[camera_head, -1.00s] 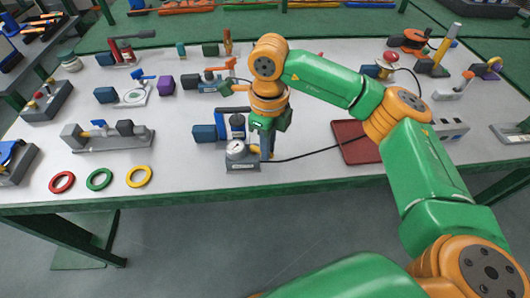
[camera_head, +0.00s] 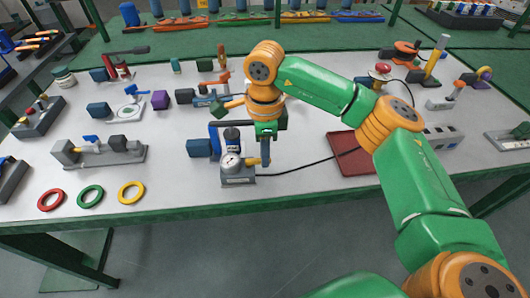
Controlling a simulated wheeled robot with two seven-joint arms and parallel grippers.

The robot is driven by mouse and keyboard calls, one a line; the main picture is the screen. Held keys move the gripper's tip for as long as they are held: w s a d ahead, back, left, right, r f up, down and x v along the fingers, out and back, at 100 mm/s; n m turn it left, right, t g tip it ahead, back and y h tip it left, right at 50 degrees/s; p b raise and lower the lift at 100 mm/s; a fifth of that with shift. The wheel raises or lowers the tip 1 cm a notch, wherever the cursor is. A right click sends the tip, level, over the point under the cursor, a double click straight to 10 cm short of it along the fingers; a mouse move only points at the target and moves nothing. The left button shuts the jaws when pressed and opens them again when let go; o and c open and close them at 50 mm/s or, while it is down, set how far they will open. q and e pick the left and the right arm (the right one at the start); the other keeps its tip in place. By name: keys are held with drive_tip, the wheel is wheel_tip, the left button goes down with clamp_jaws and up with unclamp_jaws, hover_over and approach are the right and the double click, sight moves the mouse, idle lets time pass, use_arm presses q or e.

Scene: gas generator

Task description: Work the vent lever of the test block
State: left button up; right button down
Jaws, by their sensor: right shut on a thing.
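The test block (camera_head: 239,180) is a small grey block near the front edge of the table. It carries a round white gauge (camera_head: 231,162) and a dark upright cylinder. My right gripper (camera_head: 265,159) points down at the block's right side, close beside the gauge. It is shut on a small part there, apparently the vent lever, which the fingers mostly hide. My left gripper is not in view.
A blue stand (camera_head: 200,148) and a long dark bar rise close behind the block. Coloured rings (camera_head: 131,192) lie at left, with bare table between them and the block.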

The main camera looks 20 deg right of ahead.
idle(0.3)
drive_tip(key=c, duration=0.9)
unclamp_jaws()
wheel_tip(320, 180, up, 7)
drive_tip(key=shift+r, duration=0.1)
